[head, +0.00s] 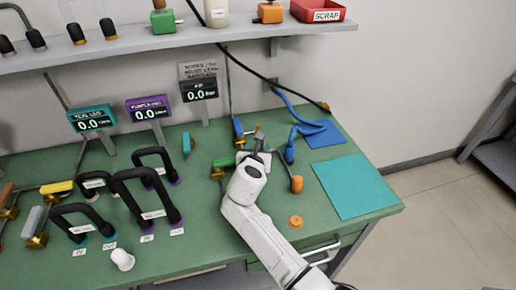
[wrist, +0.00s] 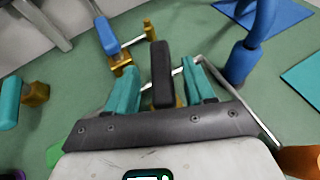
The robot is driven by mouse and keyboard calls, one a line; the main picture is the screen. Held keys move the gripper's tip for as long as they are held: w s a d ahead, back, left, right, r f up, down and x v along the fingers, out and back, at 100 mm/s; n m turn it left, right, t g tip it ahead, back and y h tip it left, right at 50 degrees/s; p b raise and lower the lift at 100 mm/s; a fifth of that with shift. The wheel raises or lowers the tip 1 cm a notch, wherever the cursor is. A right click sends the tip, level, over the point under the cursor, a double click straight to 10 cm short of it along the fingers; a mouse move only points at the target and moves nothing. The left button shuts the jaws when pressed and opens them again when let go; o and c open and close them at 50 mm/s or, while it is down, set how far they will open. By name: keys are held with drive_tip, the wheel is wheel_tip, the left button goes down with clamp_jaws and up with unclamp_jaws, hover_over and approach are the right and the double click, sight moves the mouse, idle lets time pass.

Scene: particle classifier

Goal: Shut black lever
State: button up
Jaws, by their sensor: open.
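The black lever (wrist: 161,75) stands between the two teal fingers of my gripper (wrist: 160,92) in the wrist view. The fingers are open, with a narrow gap to the lever on each side. The lever points away from the gripper, and a thin silver pipe (wrist: 178,71) runs crosswise behind it. My gripper's body hides the lever's near end and most of its base. In the head view my gripper (head: 254,157) is over the bench's back right part, and the lever is small and partly covered there.
A blue-handled brass valve (wrist: 106,36) is just left of the lever, and a teal-handled one (wrist: 8,103) farther left. A thick blue hose (wrist: 245,55) rises close on the right. An orange handle (head: 297,184) and a teal mat (head: 353,186) lie right of my arm.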

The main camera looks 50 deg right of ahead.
drive_tip(key=v, duration=0.9)
drive_tip(key=shift+s+a, duration=0.15)
drive_tip(key=shift+c, duration=0.2)
